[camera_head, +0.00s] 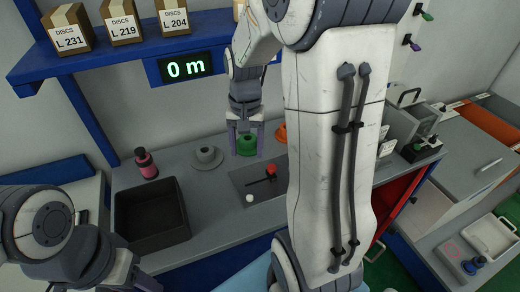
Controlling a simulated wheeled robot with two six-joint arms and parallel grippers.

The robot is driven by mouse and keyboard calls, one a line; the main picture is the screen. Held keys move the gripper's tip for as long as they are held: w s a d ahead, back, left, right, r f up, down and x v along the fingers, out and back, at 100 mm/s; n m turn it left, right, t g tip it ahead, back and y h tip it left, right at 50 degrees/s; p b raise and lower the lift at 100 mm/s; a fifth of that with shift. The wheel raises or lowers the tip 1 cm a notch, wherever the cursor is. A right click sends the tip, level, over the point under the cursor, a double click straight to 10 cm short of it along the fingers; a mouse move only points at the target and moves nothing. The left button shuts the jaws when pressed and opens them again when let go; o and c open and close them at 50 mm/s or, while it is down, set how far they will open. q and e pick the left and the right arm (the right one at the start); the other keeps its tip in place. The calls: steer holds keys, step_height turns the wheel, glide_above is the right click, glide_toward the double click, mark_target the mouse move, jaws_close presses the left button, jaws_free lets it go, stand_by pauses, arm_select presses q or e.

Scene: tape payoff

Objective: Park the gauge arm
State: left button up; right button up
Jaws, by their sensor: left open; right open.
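What looks like the gauge arm (270,172) is a small black lever with a red knob. It sits on a dark plate (240,180) set in the grey bench, with a small white knob (249,198) near its lower left end. My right gripper (246,140) points down, open, above and behind the lever. A green round part (246,147) shows between and below its fingers; I cannot tell whether they touch it. My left gripper (140,284) is low at the bottom left edge, partly cut off, far from the lever. My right arm hides the bench to the right.
A black bin (122,212), a pink-and-black bottle (147,164) and a grey flanged part (206,157) stand on the bench left of the plate. An orange part (281,133) is behind. A display (186,68) reads 0 m under a shelf of boxes (68,28).

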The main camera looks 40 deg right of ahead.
mark_target(272, 167)
steer(key=d+m, duration=0.3)
steer(key=d, duration=0.5)
steer(key=shift+m, duration=0.3)
steer(key=f, duration=0.7)
steer(key=f+p, duration=0.1)
steer(key=f, duration=0.3)
steer(key=shift+s, duration=0.25)
steer(key=shift+r, duration=0.1)
steer(key=shift+c, duration=0.3)
jaws_close()
steer(key=shift+d, duration=0.1)
